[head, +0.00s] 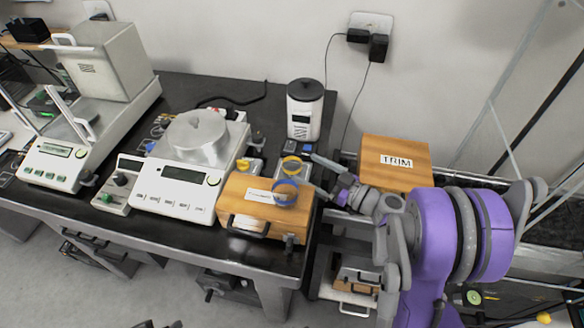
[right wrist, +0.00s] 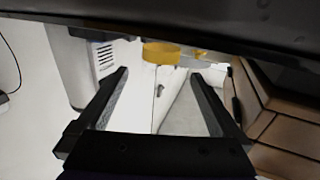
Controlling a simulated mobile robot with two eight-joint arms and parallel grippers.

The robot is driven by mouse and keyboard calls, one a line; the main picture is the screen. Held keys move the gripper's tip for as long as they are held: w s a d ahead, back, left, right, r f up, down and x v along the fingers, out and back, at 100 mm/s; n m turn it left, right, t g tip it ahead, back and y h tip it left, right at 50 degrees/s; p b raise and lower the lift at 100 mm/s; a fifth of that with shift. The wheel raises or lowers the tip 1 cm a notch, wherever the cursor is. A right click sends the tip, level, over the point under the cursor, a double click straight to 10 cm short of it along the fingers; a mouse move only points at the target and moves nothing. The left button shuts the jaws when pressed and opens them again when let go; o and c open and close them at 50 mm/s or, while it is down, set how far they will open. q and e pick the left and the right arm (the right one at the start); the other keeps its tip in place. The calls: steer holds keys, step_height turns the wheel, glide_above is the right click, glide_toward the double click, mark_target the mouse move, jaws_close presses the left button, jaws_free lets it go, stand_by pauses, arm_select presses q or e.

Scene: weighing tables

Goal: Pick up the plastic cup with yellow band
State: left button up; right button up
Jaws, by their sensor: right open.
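A clear plastic cup with a yellow band (head: 292,164) stands on the dark table behind the wooden box. In the right wrist view its yellow band (right wrist: 160,53) shows just beyond the fingertips, roughly between them. My right gripper (head: 318,173) is open, just to the right of the cup, with its fingers pointing left toward it. The open, empty fingers also show in the right wrist view (right wrist: 160,73). My left gripper is not in view.
The blue-banded cup is on a wooden box (head: 240,195) in front. A white balance (head: 185,188) stands left, with a small yellow item (head: 243,164) beside it. A white cylindrical device (head: 304,108) is behind. A box marked TRIM (head: 397,150) is right.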

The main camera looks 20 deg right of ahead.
mark_target(300, 165)
steer(key=x, duration=0.6)
steer(key=shift+w+a, duration=0.1)
steer(key=shift+a, duration=0.05)
steer(key=shift+r, duration=0.1)
steer(key=c, duration=1.5)
